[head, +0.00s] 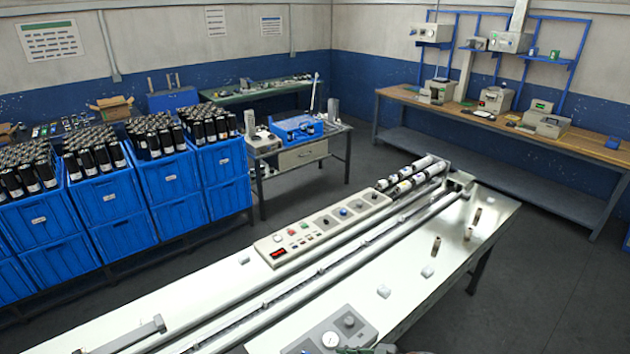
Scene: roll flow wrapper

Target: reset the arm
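Neither of my grippers shows clearly in the head view. A small dark and greenish part (368,350) peeks in at the bottom edge, too cut off to tell what it is. The long white wrapper table (225,290) runs from the lower left to the right of centre. Rails and rollers lie along it, with dark and white rolls (410,178) at the far end. A control panel (322,228) with knobs, buttons and a red display sits along its left side.
A grey gauge box (330,333) stands at the near edge. Several small white and brown pieces lie on the table's right part. Blue crates (110,197) of black bottles stand at left. A wooden workbench (480,115) stands at back right. Grey floor (545,270) is open at right.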

